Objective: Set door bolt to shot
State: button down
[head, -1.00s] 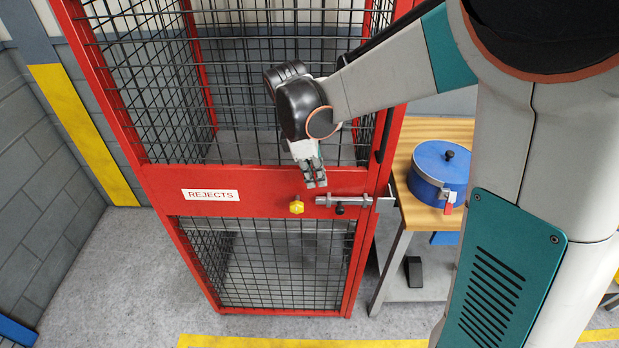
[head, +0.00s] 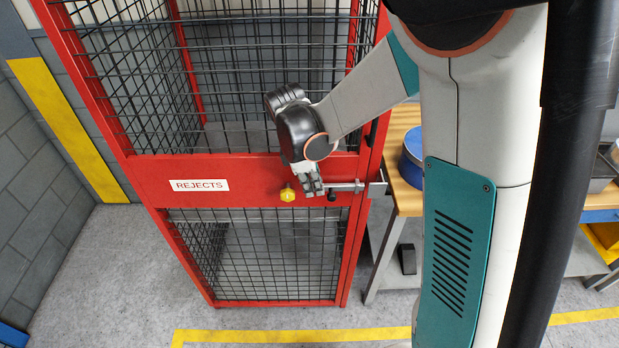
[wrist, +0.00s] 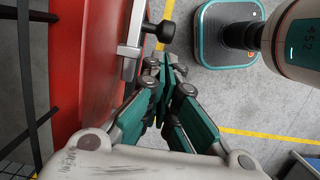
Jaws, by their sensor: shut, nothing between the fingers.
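The door bolt (head: 346,187) is a grey metal bar mounted on the red cage door (head: 240,170), right of a yellow knob. Its black knob (head: 332,196) hangs just below the bar. The bolt also shows in the wrist view (wrist: 131,45), with its black knob (wrist: 160,38) sticking out sideways. My gripper (head: 314,192) is shut and empty, just left of the black knob and in front of the bolt's left end. In the wrist view its closed teal fingertips (wrist: 168,68) are close to the knob, with a small gap seen. I cannot tell how far the bar reaches into its keeper.
The yellow knob (head: 288,194) is close to the left of my gripper. A REJECTS sign (head: 199,185) is farther left on the door. A wooden bench (head: 398,140) with a blue pot (head: 411,160) stands right of the cage. Floor in front is clear.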

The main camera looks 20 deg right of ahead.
aim_at(334, 195)
jog(key=shift+x, duration=0.85)
jog(key=shift+r, duration=0.1)
jog(key=d, duration=0.2)
jog(key=s+d, duration=0.1)
jog(key=d, duration=0.1)
jog(key=shift+s+d, duration=0.2)
jog(key=shift+s, duration=0.05)
jog(key=shift+a, duration=0.1)
jog(key=p+v, duration=0.6)
jog(key=v, duration=0.4)
